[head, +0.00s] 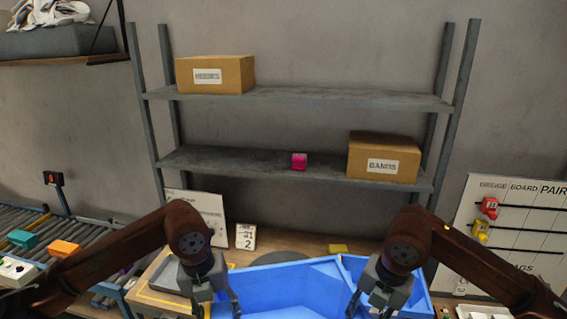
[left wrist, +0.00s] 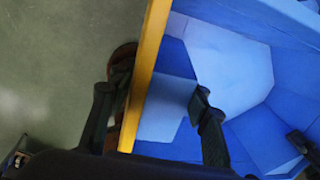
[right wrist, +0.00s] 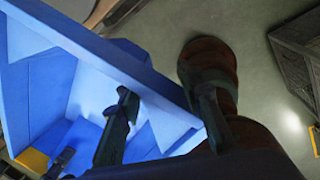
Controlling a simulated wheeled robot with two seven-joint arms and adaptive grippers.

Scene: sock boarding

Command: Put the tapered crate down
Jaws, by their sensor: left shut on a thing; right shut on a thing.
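The blue tapered crate (head: 300,286) is at the bottom centre of the head view, between my two grippers; its lower part is cut off. Its inside looks empty of loose things in the wrist views. My left gripper (head: 222,303) is shut on its left side. In the left wrist view, a yellow strip and blue wall (left wrist: 230,65) pass between the fingers. My right gripper (head: 372,302) is shut on the right wall. In the right wrist view, one finger is inside the blue wall (right wrist: 60,45) and one outside. Whether the crate touches anything below is hidden.
A grey shelf rack (head: 300,97) holds two cardboard boxes (head: 215,74) (head: 384,158) and a pink item (head: 299,161). A roller conveyor (head: 50,240) is at left. A wooden table (head: 320,243) lies behind the crate. A labelled board (head: 515,225) stands at right.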

